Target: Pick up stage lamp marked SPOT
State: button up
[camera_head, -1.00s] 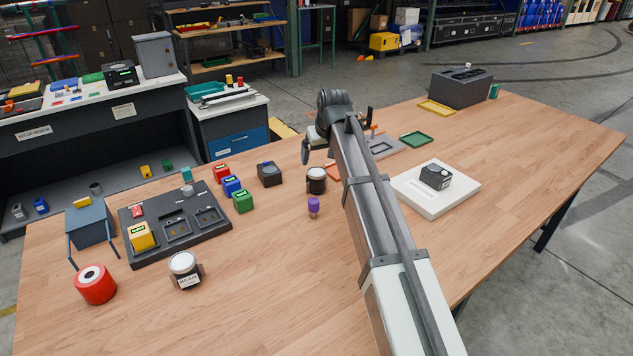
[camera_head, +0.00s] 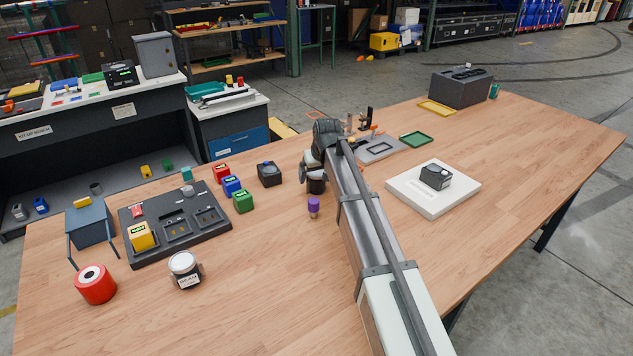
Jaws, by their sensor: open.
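Two dark round lamp-like cylinders with pale tops stand on the wooden table. The front lamp (camera_head: 185,268) is in plain view at the lower left. Its white label is too small to read surely, but looks like BEAM. The other lamp (camera_head: 316,187) stands near the table's middle, mostly covered by my arm's end. No SPOT mark can be read on it. My gripper (camera_head: 311,172) is at or just above this second lamp and open. Its fingertips are not clearly visible, and I cannot tell whether they touch the lamp.
Red, blue and green blocks (camera_head: 232,186) and a black box (camera_head: 269,174) lie to the left. A dark tray (camera_head: 150,258) is farther left. A white pad (camera_head: 410,200) holds a dark device at right.

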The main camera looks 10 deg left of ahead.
jog(key=x, duration=0.3)
jog(key=shift+w+f, duration=0.1)
jog(key=shift+f, duration=0.05)
jog(key=shift+c, duration=0.2)
jog(key=c, duration=1.3)
